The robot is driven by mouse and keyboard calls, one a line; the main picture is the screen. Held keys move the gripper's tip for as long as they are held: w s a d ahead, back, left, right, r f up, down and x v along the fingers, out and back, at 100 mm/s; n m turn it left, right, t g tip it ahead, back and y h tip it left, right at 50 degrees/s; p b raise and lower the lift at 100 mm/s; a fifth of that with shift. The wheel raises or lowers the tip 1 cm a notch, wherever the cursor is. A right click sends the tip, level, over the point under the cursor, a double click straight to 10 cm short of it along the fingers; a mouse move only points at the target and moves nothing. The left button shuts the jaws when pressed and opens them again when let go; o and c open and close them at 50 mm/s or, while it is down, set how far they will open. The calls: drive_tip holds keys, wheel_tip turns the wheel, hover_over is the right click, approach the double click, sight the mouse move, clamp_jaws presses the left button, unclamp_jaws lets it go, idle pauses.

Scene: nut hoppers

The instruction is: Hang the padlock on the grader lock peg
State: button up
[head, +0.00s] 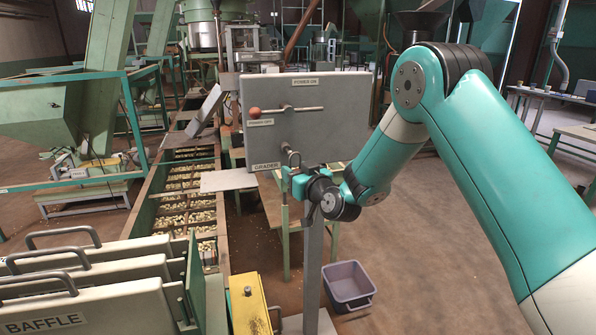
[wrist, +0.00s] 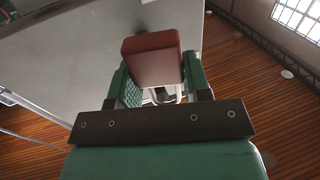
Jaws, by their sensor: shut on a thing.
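My gripper (head: 295,176) is at the lower edge of the grey grader panel (head: 340,123), below and right of its GRADER label. In the wrist view, my gripper (wrist: 158,92) is shut on the padlock (wrist: 153,60), whose reddish-brown body sits between the two green fingers. In the head view, a dark curved shackle (head: 291,153) rises above the fingers in front of the panel; the padlock body is mostly hidden there. I cannot make out the lock peg clearly, nor whether the shackle is around it or only beside it.
The panel carries a lever with a red knob (head: 255,113) at the POWER-OFF label. Handled baffle plates (head: 90,300) and a yellow box (head: 250,305) stand at the front left. A grey bin (head: 348,285) is on the floor.

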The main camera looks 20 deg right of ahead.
drive_tip(key=w, duration=0.2)
drive_tip(key=w+p, duration=0.1)
drive_tip(key=w, duration=0.1)
drive_tip(key=w+f+p, duration=0.1)
drive_tip(key=w, duration=0.2)
drive_tip(key=shift+w+f+b, duration=0.25)
drive_tip(key=shift+w+b, duration=0.1)
drive_tip(key=shift+b, duration=0.1)
idle(0.4)
idle(0.5)
drive_tip(key=o, duration=1)
drive_tip(key=shift+o, duration=0.2)
